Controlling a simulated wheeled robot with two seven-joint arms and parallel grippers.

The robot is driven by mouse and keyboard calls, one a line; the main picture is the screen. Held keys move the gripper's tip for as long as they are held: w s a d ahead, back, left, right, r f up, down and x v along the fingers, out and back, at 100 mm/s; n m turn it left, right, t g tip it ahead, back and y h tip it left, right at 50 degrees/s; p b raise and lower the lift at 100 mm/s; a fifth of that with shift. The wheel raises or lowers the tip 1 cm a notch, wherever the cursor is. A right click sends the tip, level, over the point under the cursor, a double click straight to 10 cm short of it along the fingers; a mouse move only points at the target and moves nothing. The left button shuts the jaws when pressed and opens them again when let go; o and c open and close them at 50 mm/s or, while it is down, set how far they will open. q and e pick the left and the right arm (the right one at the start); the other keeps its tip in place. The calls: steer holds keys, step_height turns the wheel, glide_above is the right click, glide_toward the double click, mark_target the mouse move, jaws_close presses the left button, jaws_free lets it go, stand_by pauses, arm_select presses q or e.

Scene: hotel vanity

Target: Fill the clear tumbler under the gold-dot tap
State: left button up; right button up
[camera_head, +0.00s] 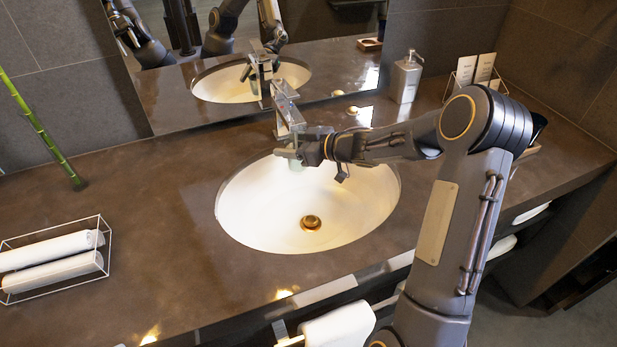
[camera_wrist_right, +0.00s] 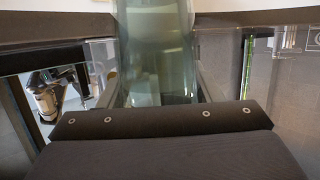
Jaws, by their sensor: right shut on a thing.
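The clear tumbler (camera_head: 296,165) shows as a small pale green patch under my right gripper (camera_head: 300,151) in the head view, over the back of the basin. In the right wrist view the tumbler (camera_wrist_right: 160,65) is a tall greenish glass between the fingers, and my right gripper is shut on it. The chrome tap (camera_head: 288,110) stands at the back rim with its spout close above the gripper. I cannot make out a water stream or the level in the tumbler. A small gold piece (camera_head: 352,110) is on the counter right of the tap. My left gripper is not in view.
The white oval basin (camera_head: 250,215) has a gold drain (camera_head: 311,223). A soap dispenser (camera_head: 407,76) and a card rack (camera_head: 476,72) stand at back right. A wire basket of rolled towels (camera_head: 55,262) is at left. The mirror (camera_head: 190,85) rises behind the tap. The counter's left middle is clear.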

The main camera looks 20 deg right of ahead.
steer(key=s, duration=0.8)
steer(key=shift+a, duration=0.25)
steer(key=shift+s+r, duration=0.1)
steer(key=s+r+p, duration=0.3)
steer(key=r+p, duration=0.5)
steer(key=shift+r, duration=0.3)
